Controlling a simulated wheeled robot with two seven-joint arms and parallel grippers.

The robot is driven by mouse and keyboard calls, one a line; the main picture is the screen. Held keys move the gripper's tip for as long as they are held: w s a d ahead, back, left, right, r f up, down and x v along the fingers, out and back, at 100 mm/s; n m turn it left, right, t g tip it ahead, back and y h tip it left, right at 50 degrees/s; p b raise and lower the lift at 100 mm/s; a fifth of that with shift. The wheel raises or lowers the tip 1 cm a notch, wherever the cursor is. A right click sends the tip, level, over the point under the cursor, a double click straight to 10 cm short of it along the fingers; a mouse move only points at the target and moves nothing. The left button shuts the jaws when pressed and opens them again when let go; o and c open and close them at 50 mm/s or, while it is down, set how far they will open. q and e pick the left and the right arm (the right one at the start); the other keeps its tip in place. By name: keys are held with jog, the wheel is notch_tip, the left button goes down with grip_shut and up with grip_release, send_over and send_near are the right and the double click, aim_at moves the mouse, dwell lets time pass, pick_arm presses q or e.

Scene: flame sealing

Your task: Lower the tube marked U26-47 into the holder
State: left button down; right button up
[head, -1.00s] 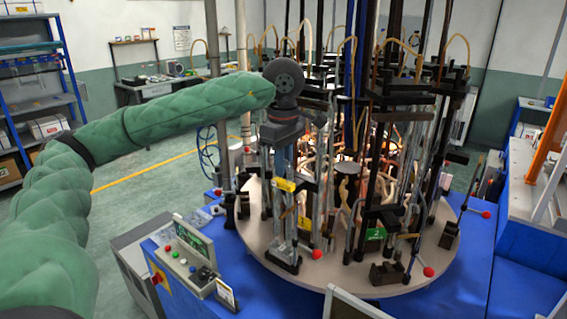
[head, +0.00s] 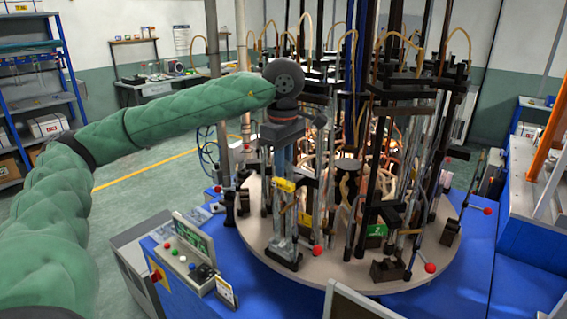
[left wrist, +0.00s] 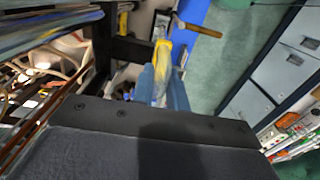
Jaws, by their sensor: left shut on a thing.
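My left gripper (head: 284,165) points down at the near left of the round turntable, with its blue fingers shut on a clear glass tube (head: 279,215). The tube is upright and has a yellow label (head: 284,185), whose writing is too small to read. In the left wrist view, the blue fingers (left wrist: 163,88) close around the tube just by the yellow label (left wrist: 162,55). Below the tube is a dark holder base (head: 284,257) on the turntable. I cannot tell whether the tube's lower end touches it. My right gripper is not in view.
The turntable (head: 330,277) carries several dark upright stands with clamps, glass tubes and red-knobbed levers close to the held tube. Orange glow shows at its middle. A control panel (head: 190,262) stands at the front left. Open floor lies to the left.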

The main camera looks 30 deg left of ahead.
pick_arm(q)
jog(key=shift+f+b, duration=0.35)
jog(key=shift+f, duration=0.1)
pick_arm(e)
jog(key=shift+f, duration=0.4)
pick_arm(q)
jog(key=c, duration=1.3)
grip_release()
jog(key=shift+r, duration=0.25)
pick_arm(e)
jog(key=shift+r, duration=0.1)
pick_arm(q)
jog(key=shift+r+p, duration=0.65)
jog(key=shift+r, duration=1.4)
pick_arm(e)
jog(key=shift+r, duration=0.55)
pick_arm(q)
notch_tip(320, 180, up, 5)
jog(key=shift+r+b, duration=0.1)
jog(key=shift+b, duration=0.55)
jog(key=shift+r, duration=1.25)
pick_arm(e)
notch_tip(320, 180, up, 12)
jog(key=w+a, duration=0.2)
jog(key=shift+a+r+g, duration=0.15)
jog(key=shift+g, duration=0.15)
